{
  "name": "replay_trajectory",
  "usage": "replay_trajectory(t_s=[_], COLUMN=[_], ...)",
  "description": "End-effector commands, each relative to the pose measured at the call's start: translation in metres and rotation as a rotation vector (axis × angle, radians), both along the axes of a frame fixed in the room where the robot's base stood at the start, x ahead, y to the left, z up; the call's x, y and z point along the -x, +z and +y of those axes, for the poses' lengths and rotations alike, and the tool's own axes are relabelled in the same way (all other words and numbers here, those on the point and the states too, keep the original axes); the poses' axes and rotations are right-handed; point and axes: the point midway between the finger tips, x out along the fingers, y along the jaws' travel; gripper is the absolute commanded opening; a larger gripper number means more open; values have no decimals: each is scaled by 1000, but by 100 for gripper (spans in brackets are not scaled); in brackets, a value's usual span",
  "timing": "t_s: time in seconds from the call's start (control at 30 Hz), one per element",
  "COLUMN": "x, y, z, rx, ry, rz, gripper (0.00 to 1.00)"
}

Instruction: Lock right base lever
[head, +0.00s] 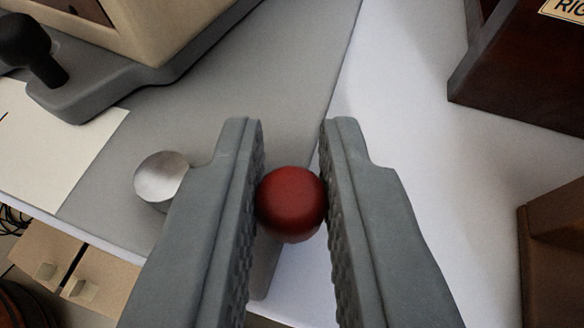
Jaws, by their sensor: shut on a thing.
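A red round knob (291,203) is in the middle of the head view, between the two ribbed fingers of my gripper (292,150). The fingers are shut on the knob and touch it on its left and right sides. A grey part shows just below the knob, but the fingers hide most of what the knob is fixed to. The knob appears over the right edge of a grey base plate (285,65). How the lever under it stands cannot be told.
A silver round knob (160,177) sits left of my gripper. A beige device (165,25) on a grey foot with a black knob (25,40) stands at upper left. A dark wooden box (515,75) with a partly seen sign stands at upper right. White tabletop (400,130) is clear between.

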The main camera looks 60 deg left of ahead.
Motion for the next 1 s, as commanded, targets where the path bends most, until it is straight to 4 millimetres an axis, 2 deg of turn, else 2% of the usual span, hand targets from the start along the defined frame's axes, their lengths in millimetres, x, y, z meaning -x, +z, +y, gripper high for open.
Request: replay_trajectory(t_s=[0.5,0.53,0.6,1.0], x=[-1,-1,-1,2], y=[2,2,1,3], z=[1,1,1,-4], rx=[-1,-1,-1,0], ry=[17,17,17,16], rz=[-2,-2,-2,-1], gripper=[0,22,36,38])
